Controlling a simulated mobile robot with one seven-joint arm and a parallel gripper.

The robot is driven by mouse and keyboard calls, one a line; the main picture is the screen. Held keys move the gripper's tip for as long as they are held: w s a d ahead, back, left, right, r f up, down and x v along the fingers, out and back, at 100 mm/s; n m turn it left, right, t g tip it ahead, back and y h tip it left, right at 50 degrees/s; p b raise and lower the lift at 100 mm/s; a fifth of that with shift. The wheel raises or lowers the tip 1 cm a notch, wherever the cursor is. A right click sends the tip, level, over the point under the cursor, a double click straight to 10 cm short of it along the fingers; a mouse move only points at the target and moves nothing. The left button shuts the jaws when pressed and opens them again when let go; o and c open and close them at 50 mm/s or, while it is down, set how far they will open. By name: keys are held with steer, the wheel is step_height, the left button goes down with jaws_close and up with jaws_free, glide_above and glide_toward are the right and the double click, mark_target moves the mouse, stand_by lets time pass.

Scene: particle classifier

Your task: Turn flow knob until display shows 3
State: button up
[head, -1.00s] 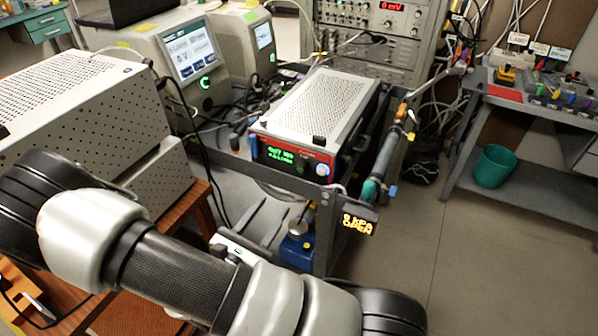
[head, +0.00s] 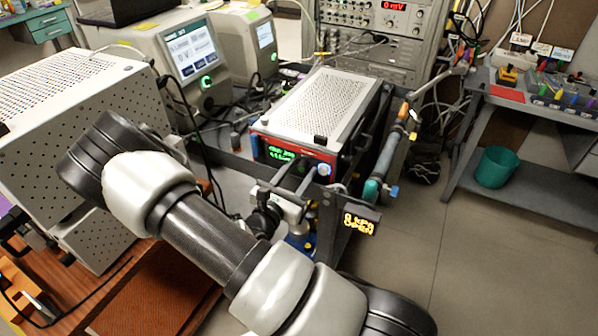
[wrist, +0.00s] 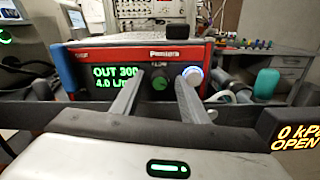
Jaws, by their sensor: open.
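The red-fronted device (head: 318,100) has its front panel facing my gripper. In the wrist view its display (wrist: 116,77) shows green text, "OUT 300" above "4.0 L/m", with the right end partly covered by a finger. A small dark green knob (wrist: 160,81) sits right of the display, under a small label that seems to read FLOW. A white knob with a blue glow (wrist: 193,77) is to its right. My gripper (wrist: 161,78) is open and empty, its two fingers on either side of the dark knob in the picture; I cannot tell whether they touch it.
A dark cart rail (wrist: 50,112) runs across below the panel. A sign reading "0 kPa OPEN" (head: 359,224) hangs at the cart's front corner. A teal-ended pipe (head: 371,190) runs along the cart's right side.

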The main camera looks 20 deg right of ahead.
steer(key=shift+c, duration=0.4)
jaws_close()
steer(key=shift+r+n+p, duration=0.1)
steer(key=shift+n+p, duration=0.25)
steer(key=shift+n, duration=0.05)
steer(key=shift+n+p, duration=0.9)
steer(key=shift+n, duration=0.1)
steer(key=n+p, duration=0.2)
steer(key=n, duration=0.1)
steer(key=shift+a, duration=0.1)
steer(key=n+p, duration=0.3)
steer(key=n, duration=0.3)
